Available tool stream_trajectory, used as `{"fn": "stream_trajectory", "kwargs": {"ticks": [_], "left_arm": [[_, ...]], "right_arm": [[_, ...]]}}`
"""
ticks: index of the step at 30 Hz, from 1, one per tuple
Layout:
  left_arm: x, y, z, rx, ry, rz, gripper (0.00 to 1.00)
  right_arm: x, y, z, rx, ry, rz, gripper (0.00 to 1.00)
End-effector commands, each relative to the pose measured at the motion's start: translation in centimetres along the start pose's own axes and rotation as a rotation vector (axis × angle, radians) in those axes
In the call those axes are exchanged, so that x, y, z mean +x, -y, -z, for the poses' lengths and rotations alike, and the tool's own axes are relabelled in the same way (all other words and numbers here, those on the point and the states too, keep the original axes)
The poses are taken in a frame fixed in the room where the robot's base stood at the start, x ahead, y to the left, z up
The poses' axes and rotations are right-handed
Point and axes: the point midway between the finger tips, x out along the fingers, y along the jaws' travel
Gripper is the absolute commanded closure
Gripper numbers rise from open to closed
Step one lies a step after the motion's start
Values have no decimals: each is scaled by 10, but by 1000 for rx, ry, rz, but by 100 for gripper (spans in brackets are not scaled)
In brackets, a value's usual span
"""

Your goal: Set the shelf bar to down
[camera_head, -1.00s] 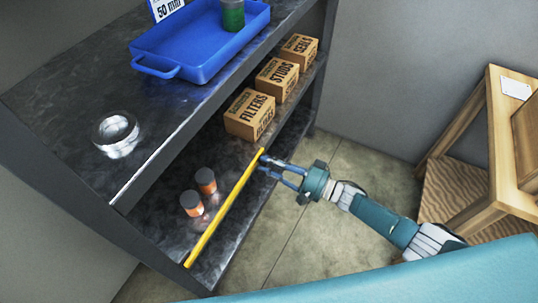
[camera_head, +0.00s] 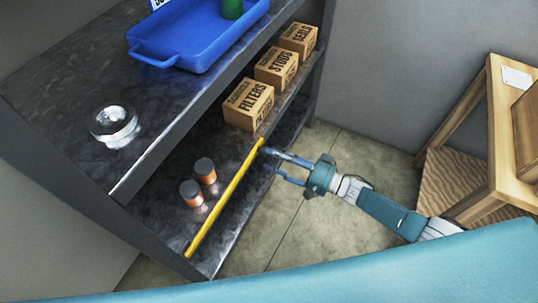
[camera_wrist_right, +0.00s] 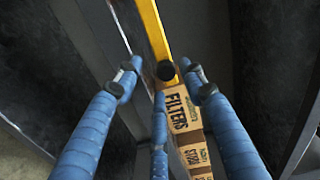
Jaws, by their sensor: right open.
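The yellow shelf bar (camera_head: 226,196) runs along the front of the lower shelf, from the near corner to near the filters box. Its far end is by my right gripper (camera_head: 271,160). The right gripper is open, with its fingers spread and pointing at that end, and appears empty. In the right wrist view, the yellow bar (camera_wrist_right: 152,28) ends in a dark round tip (camera_wrist_right: 166,71) between and beyond the blue fingers (camera_wrist_right: 160,88). Whether any finger touches the bar is unclear. My left gripper is not in view.
Two orange-and-grey jars (camera_head: 204,170) stand on the lower shelf behind the bar. Boxes marked filters (camera_head: 247,106), studs and seals line the shelf. A blue tray (camera_head: 165,47) and shiny ring (camera_head: 113,124) sit on top. A wooden stand (camera_head: 497,130) is at right; floor between is clear.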

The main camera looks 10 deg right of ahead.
Motion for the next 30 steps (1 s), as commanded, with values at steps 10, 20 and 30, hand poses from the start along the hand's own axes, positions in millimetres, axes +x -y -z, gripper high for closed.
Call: {"fn": "stream_trajectory", "kwargs": {"ticks": [10,20,30], "left_arm": [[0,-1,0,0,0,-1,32],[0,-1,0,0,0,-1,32],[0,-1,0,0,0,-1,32]], "right_arm": [[-73,-2,-1,2,1,-5,60],[-95,-1,-1,2,0,-3,60],[-95,-1,-1,2,1,-3,60]]}}
